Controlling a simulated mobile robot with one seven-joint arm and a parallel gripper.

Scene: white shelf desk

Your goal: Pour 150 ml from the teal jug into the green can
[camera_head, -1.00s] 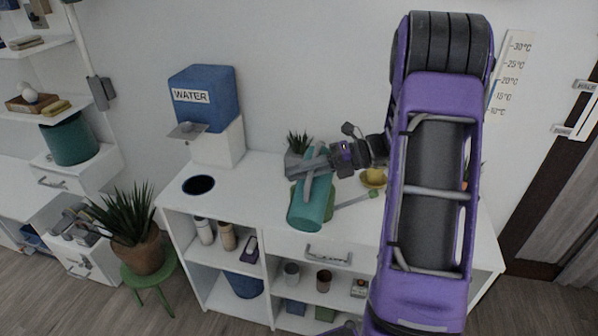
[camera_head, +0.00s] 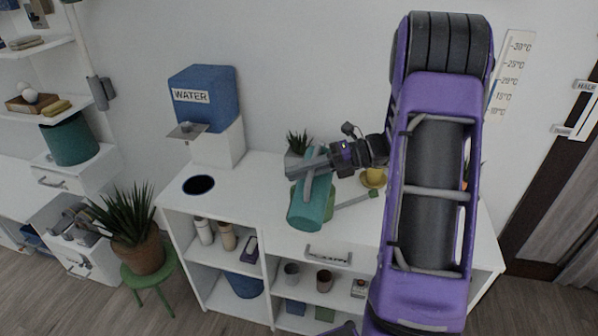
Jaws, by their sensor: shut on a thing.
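The teal jug (camera_head: 308,208) is held tilted above the white desk, its wide end pointing down and toward the front. My gripper (camera_head: 306,168) is shut on the jug near its handle at the upper end. A green can (camera_head: 295,194) is mostly hidden behind the jug; only a green edge shows, with a thin spout (camera_head: 355,200) seemingly running from it to the right. The jug overlaps the can in this view; I cannot tell whether they touch. No stream of liquid is visible.
A blue water dispenser (camera_head: 205,98) stands at the desk's back left, near a dark round opening (camera_head: 199,185). A potted plant (camera_head: 299,143) is behind the jug, and a yellow cup (camera_head: 373,178) is to its right. My arm hides the desk's right part.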

